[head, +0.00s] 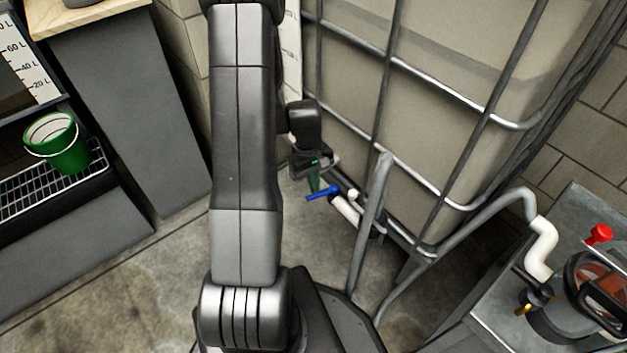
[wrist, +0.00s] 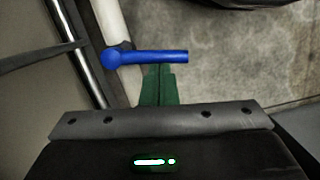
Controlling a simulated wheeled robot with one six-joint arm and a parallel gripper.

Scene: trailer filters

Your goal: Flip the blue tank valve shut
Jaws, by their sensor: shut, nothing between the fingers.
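The blue valve handle (head: 323,192) sits on a white pipe (head: 345,208) low at the near corner of the caged tank (head: 440,120). In the wrist view the blue handle (wrist: 150,57) lies across the picture, its round hub at the left on the white pipe (wrist: 112,25) and its free end to the right. My gripper (head: 314,186) is close to the handle in the head view. In the wrist view the green fingers of my gripper (wrist: 159,72) are together and empty, with their tips at the handle's lower edge. I cannot tell whether they touch it.
A green bucket (head: 58,143) stands on a wire rack at the left. A grey table with a red-knobbed filter housing (head: 590,290) is at the right. Bare concrete floor (wrist: 245,60) lies beyond the handle.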

